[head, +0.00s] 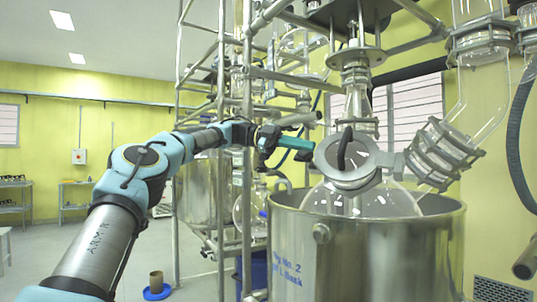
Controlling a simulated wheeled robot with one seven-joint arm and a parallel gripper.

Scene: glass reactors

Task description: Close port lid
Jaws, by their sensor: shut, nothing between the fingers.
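The round metal port lid (330,157) with a dark curved handle (344,148) shows at the top of the glass reactor (385,201). Its face is turned towards me and looks tilted up; a metal ring or clamp lies around its lower edge. I cannot tell how far it stands off the port opening. My gripper (312,145) comes in from the left with its teal fingers shut and empty. The fingertips are just left of the lid's edge in the picture; whether they touch it cannot be told.
The reactor sits in a large steel tank (370,255). A steel pipe frame (246,190) stands behind my arm. A clamped glass elbow (445,150) is right of the lid. A dark hose (515,140) hangs at far right. The floor at left is mostly open.

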